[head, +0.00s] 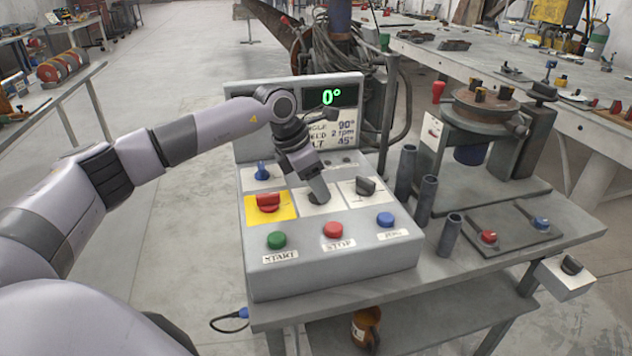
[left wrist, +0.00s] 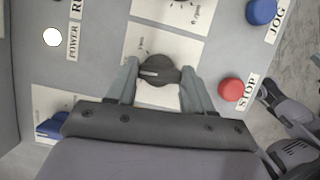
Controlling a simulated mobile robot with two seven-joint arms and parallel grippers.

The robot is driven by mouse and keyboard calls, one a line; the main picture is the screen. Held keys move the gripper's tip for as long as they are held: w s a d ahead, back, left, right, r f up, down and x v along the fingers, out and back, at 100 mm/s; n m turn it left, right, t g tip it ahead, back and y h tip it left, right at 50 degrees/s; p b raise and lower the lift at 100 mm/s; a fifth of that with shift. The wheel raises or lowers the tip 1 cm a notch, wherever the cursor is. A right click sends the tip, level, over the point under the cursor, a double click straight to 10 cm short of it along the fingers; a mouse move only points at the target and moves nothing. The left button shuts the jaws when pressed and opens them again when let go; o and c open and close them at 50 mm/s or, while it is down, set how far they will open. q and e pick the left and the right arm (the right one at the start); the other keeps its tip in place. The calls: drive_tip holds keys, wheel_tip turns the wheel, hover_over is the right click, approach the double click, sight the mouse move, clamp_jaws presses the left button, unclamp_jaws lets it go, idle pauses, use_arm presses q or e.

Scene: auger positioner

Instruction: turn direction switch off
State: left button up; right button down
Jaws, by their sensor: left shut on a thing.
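The control box (head: 330,275) stands on the bench with several switches and buttons. My left gripper (head: 319,197) reaches down to the middle white plate, between the red switch (head: 268,202) on yellow and a dark knob (head: 365,186). In the left wrist view, the left gripper (left wrist: 158,78) is shut on a dark round knob (left wrist: 157,66) with a pale pointer line, one finger on each side. Its plate's markings are too small to read, so I cannot tell its setting. In the head view, the gripper mostly hides this knob. My right gripper is out of view.
A blue knob (head: 262,171) is on the box's back left. Green START (head: 276,240), red STOP (head: 333,230) and blue JOG (head: 385,219) buttons line the front. The display (head: 331,97) reads 0°. Upright grey tubes (head: 427,200) stand close on the right.

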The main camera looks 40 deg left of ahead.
sight(302, 202)
use_arm(q)
drive_tip(key=shift+r+m, duration=0.1)
drive_tip(key=shift+m, duration=0.4)
drive_tip(key=o, duration=1)
drive_tip(key=shift+o, duration=0.2)
drive_tip(key=v, duration=0.7)
drive_tip(key=shift+a, duration=0.15)
